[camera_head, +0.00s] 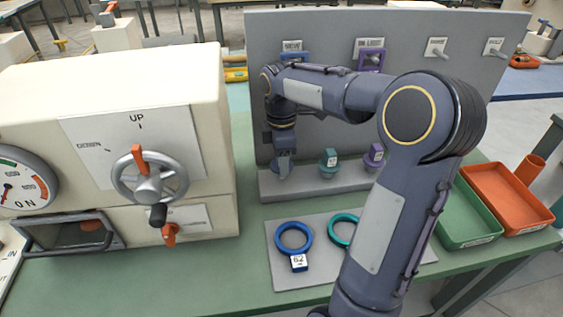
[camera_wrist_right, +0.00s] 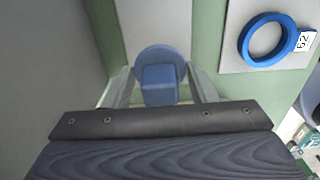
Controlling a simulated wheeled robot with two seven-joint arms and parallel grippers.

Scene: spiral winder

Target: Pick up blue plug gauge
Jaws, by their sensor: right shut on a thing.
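The blue plug gauge (camera_wrist_right: 160,83) shows in the right wrist view as a round blue flange with a blocky blue handle. My right gripper (camera_wrist_right: 161,90) is shut on its handle, one finger on each side. In the head view my right gripper (camera_head: 283,160) points down at the left end of the grey rack ledge (camera_head: 315,188). There the gauge is mostly hidden by the gripper, and I cannot tell whether it still touches the ledge. My left gripper is not in view.
A teal plug gauge (camera_head: 329,163) and a purple one (camera_head: 374,156) stand to the right on the ledge. A grey plate (camera_head: 284,271) in front bears a blue ring (camera_head: 293,238) and a teal ring (camera_head: 342,231). A cream machine (camera_head: 60,95) stands close on the left.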

